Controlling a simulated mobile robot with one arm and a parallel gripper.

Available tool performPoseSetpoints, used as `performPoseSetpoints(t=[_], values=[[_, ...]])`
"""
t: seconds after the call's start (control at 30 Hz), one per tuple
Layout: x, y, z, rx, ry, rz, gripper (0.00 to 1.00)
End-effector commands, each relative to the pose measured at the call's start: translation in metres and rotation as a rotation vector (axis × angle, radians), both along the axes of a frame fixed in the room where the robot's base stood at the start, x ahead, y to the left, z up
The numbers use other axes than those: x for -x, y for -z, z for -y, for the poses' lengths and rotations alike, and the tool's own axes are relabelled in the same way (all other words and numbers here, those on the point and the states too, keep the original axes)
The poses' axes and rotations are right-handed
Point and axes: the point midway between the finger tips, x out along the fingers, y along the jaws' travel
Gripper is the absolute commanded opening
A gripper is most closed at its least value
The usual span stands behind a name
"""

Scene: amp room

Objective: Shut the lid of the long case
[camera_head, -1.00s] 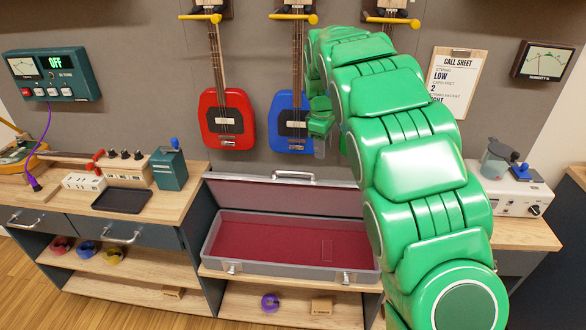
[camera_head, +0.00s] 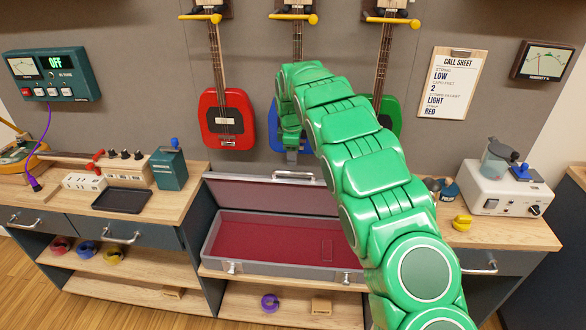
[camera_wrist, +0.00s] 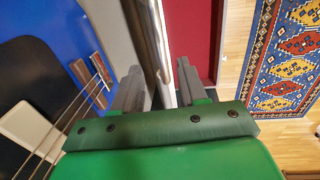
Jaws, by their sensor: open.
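The long grey case (camera_head: 290,262) lies on the middle shelf with its lid (camera_head: 255,192) raised at the back and its red lining showing. A silver handle (camera_head: 293,174) sits on the lid's top edge. My gripper (camera_head: 291,156) points down just above this handle, in front of the blue guitar. In the wrist view, my gripper (camera_wrist: 158,85) is open, with one grey finger on each side of a shiny metal bar (camera_wrist: 150,40), seemingly the lid's handle. I cannot tell whether the fingers touch it. Red lining (camera_wrist: 196,35) shows beyond. My arm hides the case's right end.
A red guitar (camera_head: 228,118), a blue guitar (camera_head: 274,125) and a green guitar (camera_head: 392,118) hang on the wall behind. The left bench holds a black tray (camera_head: 122,201) and a teal box (camera_head: 168,170). A white device (camera_head: 497,192) stands on the right bench. A patterned rug (camera_wrist: 285,65) lies on the floor.

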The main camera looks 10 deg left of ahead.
Motion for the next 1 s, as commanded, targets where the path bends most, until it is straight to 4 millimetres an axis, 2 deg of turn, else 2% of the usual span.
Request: performPoseSetpoints(t=[0.4,0.77,1.0], values=[[-0.005,0.056,0.0,0.001,0.0,-0.004,0.42],[-0.006,0.063,0.0,0.001,0.0,-0.003,0.42],[-0.006,0.062,0.0,0.001,0.0,-0.003,0.05]])
